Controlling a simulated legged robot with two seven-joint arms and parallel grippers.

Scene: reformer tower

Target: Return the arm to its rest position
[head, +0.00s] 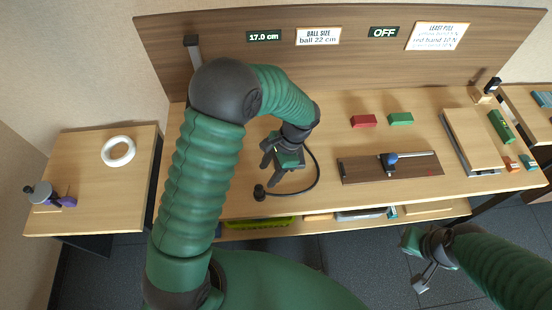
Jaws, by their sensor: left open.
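My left arm comes in from the left and bends over the main table (235,185). My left gripper (283,160) is open above the table, left of its middle, pointing down. A dark cable (316,170) curves beside it to a small black end piece (259,192) on the table. I cannot tell whether the gripper touches the cable, and nothing is clearly held. My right gripper (418,264) hangs low at the lower right, in front of the table over the floor. Its finger opening is unclear.
A brown board (355,172) with a blue-knobbed slider (390,160) lies right of my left gripper. Red (363,121) and green (400,119) blocks sit behind it. A back panel (220,28) carries signs. A side table (95,205) at left holds a white ring (118,151).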

